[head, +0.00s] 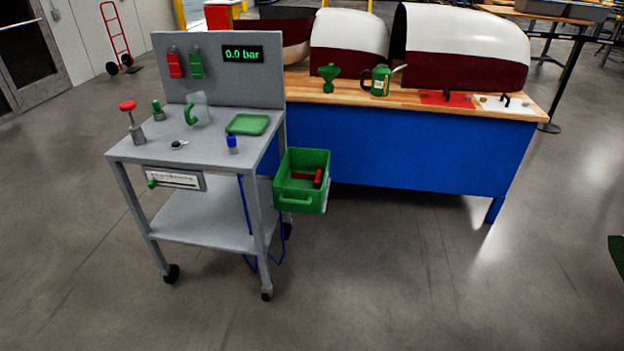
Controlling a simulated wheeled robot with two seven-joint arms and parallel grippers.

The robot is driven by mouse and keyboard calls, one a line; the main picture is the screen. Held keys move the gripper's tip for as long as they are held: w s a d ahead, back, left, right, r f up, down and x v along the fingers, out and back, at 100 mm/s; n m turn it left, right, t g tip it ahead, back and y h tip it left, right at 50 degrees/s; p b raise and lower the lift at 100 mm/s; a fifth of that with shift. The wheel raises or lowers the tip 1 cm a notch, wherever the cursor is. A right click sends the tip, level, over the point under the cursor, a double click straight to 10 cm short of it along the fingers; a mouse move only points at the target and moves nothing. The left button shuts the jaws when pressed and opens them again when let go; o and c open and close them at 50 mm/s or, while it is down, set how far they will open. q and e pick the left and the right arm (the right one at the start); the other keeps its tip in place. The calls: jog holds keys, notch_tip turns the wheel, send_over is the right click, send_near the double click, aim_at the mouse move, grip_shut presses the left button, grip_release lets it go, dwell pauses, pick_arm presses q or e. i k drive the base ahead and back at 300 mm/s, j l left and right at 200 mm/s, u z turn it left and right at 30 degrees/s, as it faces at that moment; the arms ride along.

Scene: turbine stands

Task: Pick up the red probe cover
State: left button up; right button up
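Two small pouch-like items hang side by side on the grey back panel of a cart: a red one (175,65), which looks like the probe cover, and a green one (196,66). Another red object (306,177) lies inside a green bin (302,204) at the cart's right side. Its shape is partly hidden by the bin, and I cannot tell what it is. Neither of my grippers is in view.
The grey wheeled cart (200,207) carries a red-knobbed valve (128,107), a green tray (248,124) and a blue-capped bottle (232,144). A blue workbench (400,150) stands behind, right. The floor in front is clear. A dark green edge (617,255) shows far right.

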aim_at(317, 178)
jog(key=l+z, duration=0.1)
jog(key=z, duration=0.4)
jog(key=i+z, duration=0.15)
jog(key=z, duration=0.3)
jog(key=l+z, duration=0.1)
jog(key=z, duration=0.4)
jog(key=i+z, duration=0.4)
jog(key=i, duration=0.15)
jog(key=i+j+z, duration=0.4)
jog(key=i, duration=0.15)
jog(key=i+j, duration=0.1)
jog(key=i, duration=0.2)
jog(key=i+j, duration=0.15)
jog(key=i, duration=0.15)
jog(key=k+u, duration=0.15)
jog(key=u, duration=0.3)
jog(key=k+u, duration=0.15)
jog(key=u, duration=0.35)
jog(key=k+j+u, duration=0.1)
jog(key=u, duration=0.35)
jog(key=i+l+u, duration=0.1)
jog(key=u, duration=0.35)
jog(key=l+u, duration=0.1)
jog(key=u, duration=0.3)
jog(key=i+l+u, duration=0.1)
jog(key=u, duration=0.35)
jog(key=l+u, duration=0.2)
jog(key=u, duration=0.25)
